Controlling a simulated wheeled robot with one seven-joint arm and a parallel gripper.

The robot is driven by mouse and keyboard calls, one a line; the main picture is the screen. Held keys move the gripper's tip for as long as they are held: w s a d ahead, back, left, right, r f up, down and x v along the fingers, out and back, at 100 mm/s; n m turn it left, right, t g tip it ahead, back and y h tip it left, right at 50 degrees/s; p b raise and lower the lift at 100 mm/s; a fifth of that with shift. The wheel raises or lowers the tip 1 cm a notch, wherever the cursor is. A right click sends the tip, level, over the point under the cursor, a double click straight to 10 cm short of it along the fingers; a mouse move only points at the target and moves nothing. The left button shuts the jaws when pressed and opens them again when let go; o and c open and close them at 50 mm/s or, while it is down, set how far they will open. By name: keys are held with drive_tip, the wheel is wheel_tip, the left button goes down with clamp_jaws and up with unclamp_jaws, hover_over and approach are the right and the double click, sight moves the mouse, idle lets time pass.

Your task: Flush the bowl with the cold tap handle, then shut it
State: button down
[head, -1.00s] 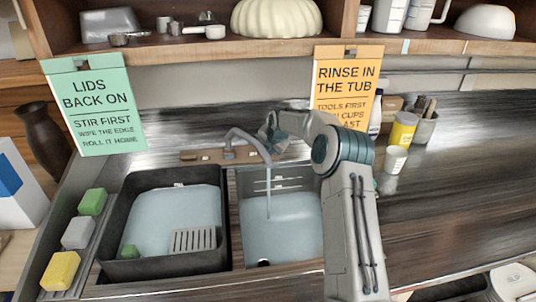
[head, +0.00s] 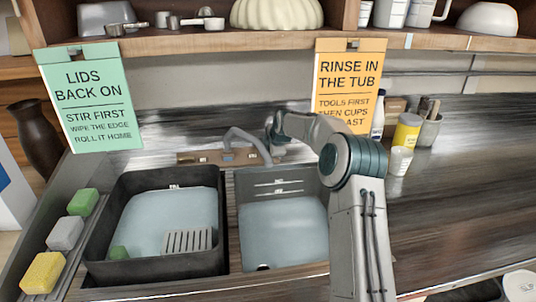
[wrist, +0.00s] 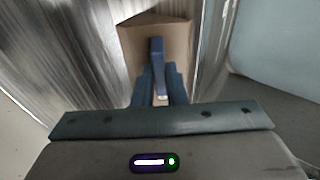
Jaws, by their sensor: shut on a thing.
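The tap (head: 245,137) stands on a brown wooden block (head: 205,157) behind the basins, its grey spout curving toward the right basin (head: 277,184). That basin holds pale blue water, and no stream shows from the spout now. In the wrist view a blue tap handle (wrist: 157,52) stands against the wooden block, and my gripper (wrist: 158,82) is shut on it with a blue finger on each side. In the head view my wrist reaches to the right end of the block, and the fingers and handle are hidden there.
A dark tub (head: 100,225) of water with a green sponge and a slotted grid fills the left basin place. Sponges (head: 65,233) line the left ledge.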

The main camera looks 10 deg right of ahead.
idle(0.4)
drive_tip(key=c, duration=1.5)
unclamp_jaws()
drive_tip(key=shift+o, duration=0.2)
drive_tip(key=shift+r, duration=0.1)
